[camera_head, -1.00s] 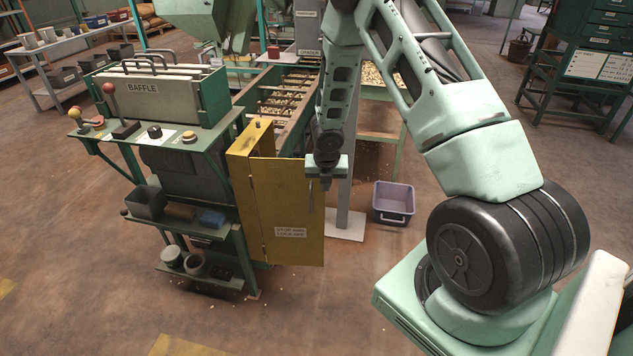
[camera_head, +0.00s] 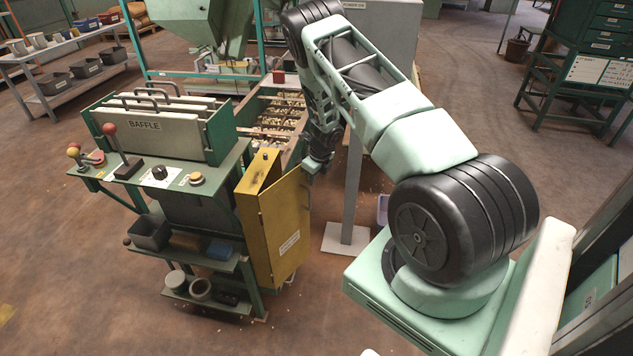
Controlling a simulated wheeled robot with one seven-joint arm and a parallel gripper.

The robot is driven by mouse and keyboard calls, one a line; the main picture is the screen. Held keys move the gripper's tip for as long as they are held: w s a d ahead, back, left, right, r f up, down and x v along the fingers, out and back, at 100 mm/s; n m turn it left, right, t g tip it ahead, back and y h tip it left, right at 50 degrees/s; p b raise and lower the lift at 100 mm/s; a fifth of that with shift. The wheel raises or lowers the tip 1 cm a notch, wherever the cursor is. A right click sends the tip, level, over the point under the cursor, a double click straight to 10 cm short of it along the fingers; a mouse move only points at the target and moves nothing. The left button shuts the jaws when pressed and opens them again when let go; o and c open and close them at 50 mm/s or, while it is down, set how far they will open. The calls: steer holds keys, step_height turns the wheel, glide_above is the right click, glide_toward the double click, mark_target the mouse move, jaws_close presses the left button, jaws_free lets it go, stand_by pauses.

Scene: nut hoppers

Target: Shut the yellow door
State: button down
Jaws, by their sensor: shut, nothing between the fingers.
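The yellow door (camera_head: 289,230) is on the right side of the yellow cabinet (camera_head: 254,222), at the end of the green baffle stand. It carries a small white label low down and has a dark handle near its right edge. The door stands at an angle to the cabinet's narrow left face; I cannot tell whether a gap remains behind it. My gripper (camera_head: 310,176) is shut and empty at the door's upper right edge. Its fingertips are small and partly hidden, so contact is unclear.
The baffle stand (camera_head: 165,178) with levers and knobs is left of the cabinet. A grey post on a pale base plate (camera_head: 346,239) stands close to the right of the door. A lilac bin (camera_head: 382,209) is mostly hidden behind my arm. Floor in front is clear.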

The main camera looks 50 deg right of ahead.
steer(key=w+a+n+y+b, duration=0.1)
steer(key=w+a+n, duration=0.1)
steer(key=w, duration=0.8)
steer(key=shift+a+n, duration=0.2)
steer(key=shift+n, duration=0.7)
steer(key=shift+w+a+r, duration=0.1)
steer(key=shift+w, duration=0.1)
